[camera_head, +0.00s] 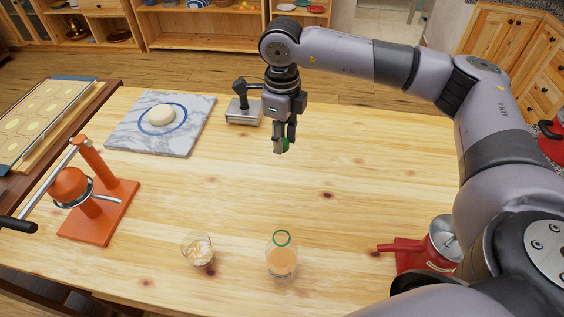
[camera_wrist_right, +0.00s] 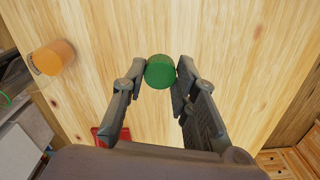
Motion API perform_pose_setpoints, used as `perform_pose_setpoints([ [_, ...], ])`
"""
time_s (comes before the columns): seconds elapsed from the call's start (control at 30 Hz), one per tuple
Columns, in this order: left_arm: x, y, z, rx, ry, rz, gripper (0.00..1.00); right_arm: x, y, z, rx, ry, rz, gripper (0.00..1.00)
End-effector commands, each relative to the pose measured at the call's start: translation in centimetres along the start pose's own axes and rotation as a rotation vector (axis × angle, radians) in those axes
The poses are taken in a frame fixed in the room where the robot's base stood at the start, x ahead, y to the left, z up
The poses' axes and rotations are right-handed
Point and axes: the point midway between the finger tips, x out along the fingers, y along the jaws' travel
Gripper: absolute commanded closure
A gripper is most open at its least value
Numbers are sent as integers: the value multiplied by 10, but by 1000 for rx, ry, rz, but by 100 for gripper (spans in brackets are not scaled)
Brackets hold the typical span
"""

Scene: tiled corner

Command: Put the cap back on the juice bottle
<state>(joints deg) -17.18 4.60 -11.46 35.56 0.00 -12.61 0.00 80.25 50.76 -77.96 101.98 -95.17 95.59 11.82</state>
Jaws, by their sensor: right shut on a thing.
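The juice bottle (camera_head: 281,262) stands upright at the front middle of the table in the head view. It is clear, holds orange juice and has an open neck with a green ring. The green cap (camera_wrist_right: 160,71) is between the fingertips of my right gripper (camera_head: 283,146), which is shut on it. In the head view the cap (camera_head: 286,145) is mostly hidden by the fingers. The gripper points down above the table, behind the bottle and well apart from it. My left gripper is in neither view.
A glass (camera_head: 198,250) stands left of the bottle. An orange press (camera_head: 100,205) is at the left, a marble board (camera_head: 190,125) with dough behind it, and a metal press (camera_head: 243,112) at the back. A red device (camera_head: 425,254) stands at the right. The table's middle is clear.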

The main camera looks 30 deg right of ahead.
Motion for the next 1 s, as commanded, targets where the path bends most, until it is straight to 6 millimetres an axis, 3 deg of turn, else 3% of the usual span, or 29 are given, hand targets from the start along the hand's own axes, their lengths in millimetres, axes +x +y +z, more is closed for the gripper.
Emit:
perform_pose_setpoints([
  [0.23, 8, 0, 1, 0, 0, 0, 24, -28, 0, 0, 0, 0, 0, 81],
  [0.77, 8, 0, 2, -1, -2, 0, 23, -30, 2, 0, -24, 1, 1, 81],
  [0.87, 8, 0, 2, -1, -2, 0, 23, -27, 6, -2, -119, 4, 0, 81],
  [1.0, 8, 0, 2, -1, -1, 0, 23, -17, 20, -8, -396, 9, -3, 81],
])
